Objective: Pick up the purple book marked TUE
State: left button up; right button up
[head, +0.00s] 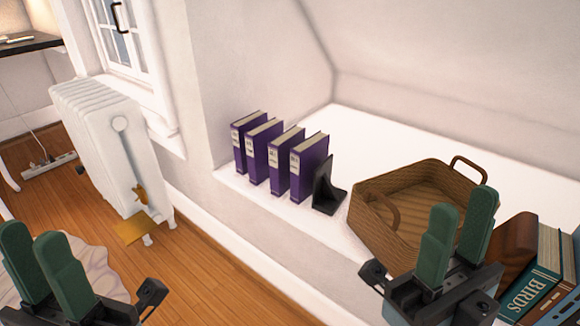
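Several purple books stand upright in a row on the white ledge (290,222): the leftmost book (237,150), a second book (255,165), a third book (278,178) and the rightmost book (308,172). Each has a pale label on its spine; the lettering is too small to read, so I cannot tell which is TUE. A black bookend (326,190) stands at the row's right end. My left gripper (34,236) is open and empty at lower left, away from the books. My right gripper (464,202) is open and empty, in front of the basket, right of the books.
A wicker basket (371,206) stands on the ledge right of the bookend. A book marked BIRDS (530,288) and other books are at lower right. A white radiator (95,140) stands at left on the wooden floor (195,265). The sloped ceiling (430,70) hangs over the ledge.

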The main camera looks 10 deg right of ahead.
aim_at(256, 139)
jog(key=z, duration=0.15)
jog(key=k, duration=0.4)
jog(key=u, duration=1.2)
jog(key=i, duration=1.15)
jog(key=z, duration=0.45)
jog(key=i, duration=0.65)
jog(key=z, duration=0.45)
